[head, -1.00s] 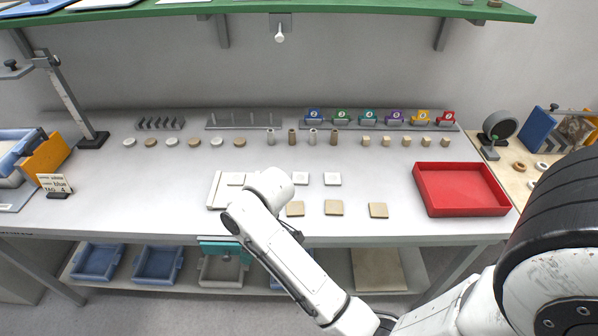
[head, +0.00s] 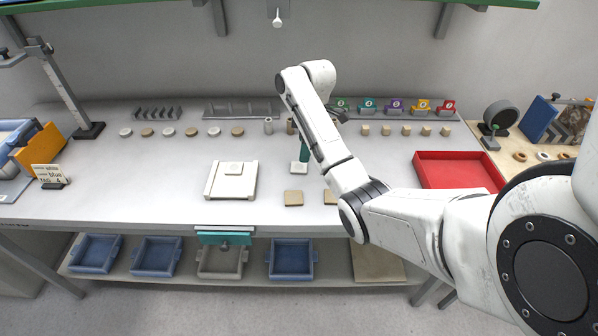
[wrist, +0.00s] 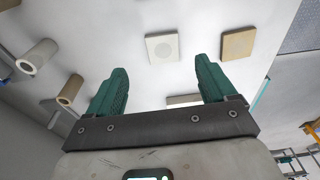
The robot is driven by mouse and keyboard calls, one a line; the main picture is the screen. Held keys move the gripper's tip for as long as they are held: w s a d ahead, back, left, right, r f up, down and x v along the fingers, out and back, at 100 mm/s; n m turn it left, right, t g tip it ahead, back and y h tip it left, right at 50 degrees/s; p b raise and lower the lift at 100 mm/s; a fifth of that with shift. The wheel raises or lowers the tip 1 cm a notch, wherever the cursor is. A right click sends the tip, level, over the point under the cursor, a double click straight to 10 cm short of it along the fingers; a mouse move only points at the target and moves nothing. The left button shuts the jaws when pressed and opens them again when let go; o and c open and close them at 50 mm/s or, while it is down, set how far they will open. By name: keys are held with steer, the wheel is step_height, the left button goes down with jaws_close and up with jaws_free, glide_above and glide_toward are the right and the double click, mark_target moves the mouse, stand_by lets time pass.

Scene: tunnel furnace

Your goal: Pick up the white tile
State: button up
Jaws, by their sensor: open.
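A white tile (head: 299,168) lies flat on the bench, and a white tile with a faint round mark (wrist: 162,47) shows in the wrist view. Another pale tile (wrist: 184,99) shows only as a strip between my fingers, mostly hidden by the gripper body. My gripper (wrist: 161,66) is open and empty, with green fingers pointing down above the bench. In the head view, a green finger (head: 304,149) shows beside the arm, just above the white tile in the picture.
Beige tiles (head: 294,198) lie nearer me. A row of round discs (head: 191,132) and small cylinders (head: 268,126) stands behind. A red tray (head: 455,172) is at the right. My arm hides part of the bench.

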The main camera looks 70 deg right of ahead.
mark_target(299, 167)
steer(key=shift+w+a+f+p, duration=0.15)
steer(key=shift+w+f+p, duration=0.05)
steer(key=shift+f, duration=0.9)
steer(key=shift+w+a+f+p, duration=0.15)
steer(key=shift+f+p, duration=0.05)
steer(key=shift+f, duration=0.95)
steer(key=shift+w+a+f+p, duration=0.15)
steer(key=shift+w+f+p, duration=0.05)
steer(key=shift+f, duration=0.9)
steer(key=c, duration=1.2)
steer(key=shift+o, duration=0.2)
steer(key=shift+r, duration=0.1)
